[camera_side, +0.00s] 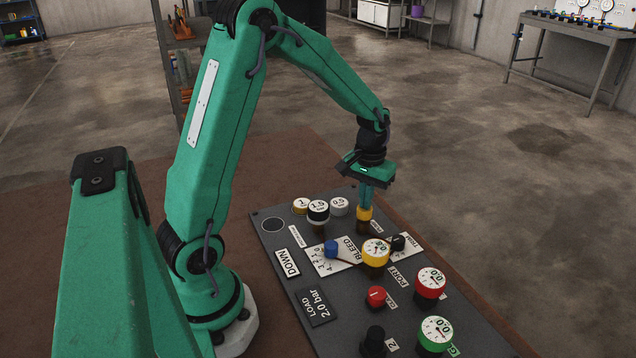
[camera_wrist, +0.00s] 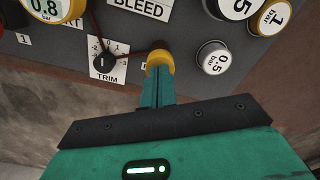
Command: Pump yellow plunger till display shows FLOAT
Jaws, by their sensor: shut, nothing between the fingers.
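The yellow plunger (camera_side: 364,214) stands on the dark panel (camera_side: 268,208), near its far right edge. My gripper (camera_side: 366,206) points down with its fingers together, and the tips are at the plunger's top. In the wrist view the plunger's yellow cap (camera_wrist: 160,58) is right at the shut fingertips (camera_wrist: 157,72); they appear to touch it, and nothing is held between them. The white display plate (camera_side: 287,263) reads DOWN. A yellow gauge (camera_side: 375,251) stands near the plunger; in the wrist view its face (camera_wrist: 48,8) reads about 0.8.
A blue knob (camera_side: 331,248) and a black TRIM knob (camera_side: 397,242) flank the yellow gauge. Red (camera_side: 431,281) and green (camera_side: 435,332) gauges and a red knob (camera_side: 376,297) stand nearer. Weights (camera_side: 318,210) sit left of the plunger. A LOAD plate (camera_side: 316,306) reads 2.0 bar.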

